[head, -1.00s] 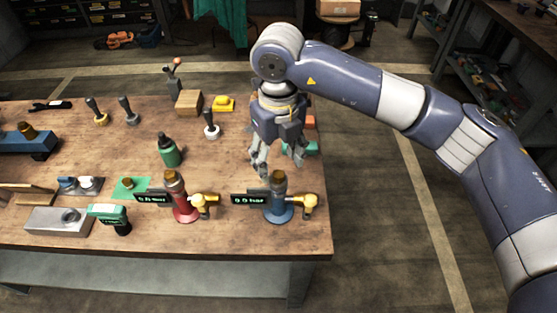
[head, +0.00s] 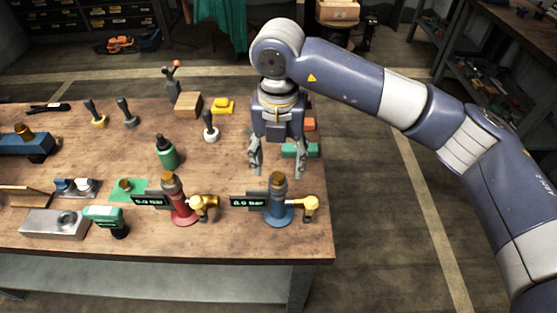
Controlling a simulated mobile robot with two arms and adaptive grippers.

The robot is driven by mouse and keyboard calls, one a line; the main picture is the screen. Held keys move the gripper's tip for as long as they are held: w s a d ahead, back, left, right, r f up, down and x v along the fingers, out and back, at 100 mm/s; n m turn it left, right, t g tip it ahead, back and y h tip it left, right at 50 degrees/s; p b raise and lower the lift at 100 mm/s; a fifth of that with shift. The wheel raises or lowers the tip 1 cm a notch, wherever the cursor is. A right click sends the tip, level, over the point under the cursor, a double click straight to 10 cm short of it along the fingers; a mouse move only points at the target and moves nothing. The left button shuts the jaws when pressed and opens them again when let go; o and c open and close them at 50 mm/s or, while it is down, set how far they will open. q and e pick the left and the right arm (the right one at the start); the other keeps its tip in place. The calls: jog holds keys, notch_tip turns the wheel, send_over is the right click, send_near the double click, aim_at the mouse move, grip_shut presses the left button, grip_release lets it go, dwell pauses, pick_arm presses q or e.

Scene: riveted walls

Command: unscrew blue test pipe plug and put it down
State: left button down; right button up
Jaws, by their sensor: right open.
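The blue test pipe (head: 277,205) stands upright on a round blue base near the right front of the bench. Its brass-coloured plug (head: 278,178) sits on top. A black display (head: 248,202) beside it reads 0.0 bar, and a yellow valve handle (head: 306,204) sticks out to its right. My right gripper (head: 282,172) points down with its fingers spread wide, just above and behind the plug. It appears empty. Whether the fingertips straddle the plug in depth is hard to tell. My left gripper is out of view.
A red test pipe (head: 177,205) with its own plug and yellow valve stands to the left. A green bottle (head: 167,152), a green block (head: 299,150) and several upright-handled tools are behind.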

aim_at(278, 176)
jog(key=m+b, duration=0.1)
jog(key=m, duration=0.5)
dwell(0.3)
notch_tip(278, 176, down, 4)
jog(key=b, duration=0.3)
jog(key=shift+r, duration=0.2)
jog(key=c, duration=1.3)
grip_shut()
